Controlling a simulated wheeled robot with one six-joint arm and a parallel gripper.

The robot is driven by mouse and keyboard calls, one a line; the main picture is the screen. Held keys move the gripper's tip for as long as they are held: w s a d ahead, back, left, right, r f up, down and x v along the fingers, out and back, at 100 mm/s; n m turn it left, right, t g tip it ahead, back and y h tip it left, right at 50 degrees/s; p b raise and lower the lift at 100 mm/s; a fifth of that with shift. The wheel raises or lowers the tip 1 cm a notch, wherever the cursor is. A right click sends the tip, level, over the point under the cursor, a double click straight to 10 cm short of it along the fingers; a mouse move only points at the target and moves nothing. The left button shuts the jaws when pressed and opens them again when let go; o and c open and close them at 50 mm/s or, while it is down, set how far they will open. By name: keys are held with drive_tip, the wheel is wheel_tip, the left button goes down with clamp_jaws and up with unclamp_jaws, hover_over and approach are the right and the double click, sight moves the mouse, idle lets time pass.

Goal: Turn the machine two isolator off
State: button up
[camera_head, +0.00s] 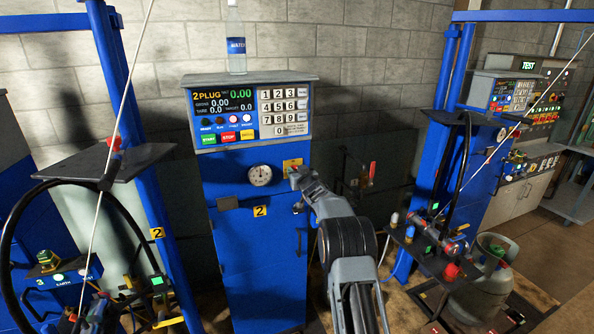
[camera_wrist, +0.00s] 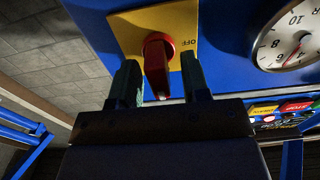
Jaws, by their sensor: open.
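The machine two cabinet (camera_head: 232,262) is blue and carries a yellow "2" label (camera_head: 260,211). Its yellow isolator plate (camera_head: 291,163) shows beside the round gauge (camera_head: 260,175), partly covered by my gripper (camera_head: 296,177). In the wrist view, the red isolator knob (camera_wrist: 157,60) stands out from the yellow plate (camera_wrist: 181,17), with "OFF" printed beside it. There my gripper (camera_wrist: 159,75) is open, with one dark green finger on each side of the knob. I see gaps between fingers and knob. The knob is hidden in the head view.
A display and keypad panel (camera_head: 250,112) sits above the gauge, with a water bottle (camera_head: 236,40) on top. A second blue machine (camera_head: 470,180) and a grey gas cylinder (camera_head: 481,290) stand at right. A blue post (camera_head: 130,130) stands at left.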

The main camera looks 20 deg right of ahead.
drive_tip(key=shift+w, duration=0.15)
clamp_jaws()
idle(0.4)
